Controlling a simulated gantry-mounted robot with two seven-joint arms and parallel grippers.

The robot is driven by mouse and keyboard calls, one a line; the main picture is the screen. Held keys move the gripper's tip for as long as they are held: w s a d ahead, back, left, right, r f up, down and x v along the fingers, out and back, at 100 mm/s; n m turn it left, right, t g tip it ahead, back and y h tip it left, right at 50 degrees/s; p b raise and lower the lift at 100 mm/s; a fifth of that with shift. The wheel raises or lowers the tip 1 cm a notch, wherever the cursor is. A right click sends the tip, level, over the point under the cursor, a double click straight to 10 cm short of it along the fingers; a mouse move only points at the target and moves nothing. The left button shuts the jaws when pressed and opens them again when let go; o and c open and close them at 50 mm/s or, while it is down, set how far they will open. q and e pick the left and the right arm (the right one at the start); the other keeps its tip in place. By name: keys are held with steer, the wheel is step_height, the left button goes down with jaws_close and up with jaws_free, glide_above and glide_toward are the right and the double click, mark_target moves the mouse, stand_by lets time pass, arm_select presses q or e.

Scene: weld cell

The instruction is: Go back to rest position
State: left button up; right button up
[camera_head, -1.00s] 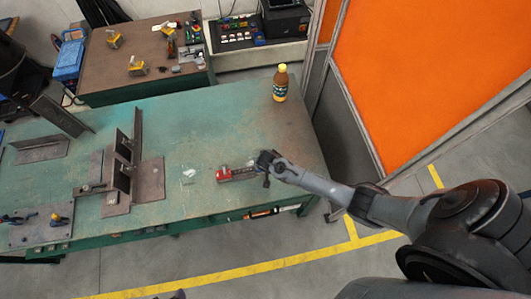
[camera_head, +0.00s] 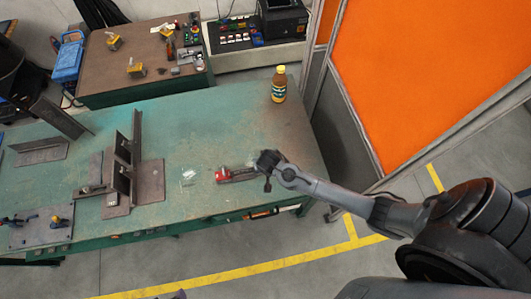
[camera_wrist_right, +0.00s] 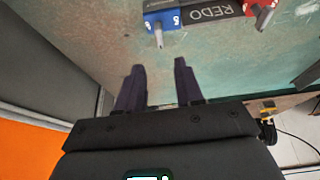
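My right gripper (camera_head: 267,161) is over the near right part of the green table. In the right wrist view its two dark fingers (camera_wrist_right: 159,72) stand apart with nothing between them. A dark bar tool (camera_head: 240,174) with a red end lies on the table just left of the gripper in the head view. In the right wrist view the bar (camera_wrist_right: 215,14), marked "REDO", has a blue end and a red end, and lies beyond the fingertips, apart from them. My left gripper is not in view.
A bottle with a yellow cap (camera_head: 279,86) stands at the table's far right. Welded steel plates (camera_head: 123,178) stand on the left half of the green table (camera_head: 205,125). An orange panel (camera_head: 430,75) rises right of the table. The table's middle is mostly clear.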

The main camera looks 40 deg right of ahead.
stand_by(0.3)
steer(key=s+a+r+g+y+p, duration=0.15)
steer(key=s+a, duration=0.35)
steer(key=s, duration=0.8)
steer(key=s+r+n, duration=0.2)
steer(key=r+n, duration=0.2)
steer(key=r, duration=0.5)
steer(key=s+a+r+n+t+y+p, duration=0.1)
steer(key=r+n, duration=0.3)
steer(key=r, duration=0.6)
steer(key=shift+s, duration=0.55)
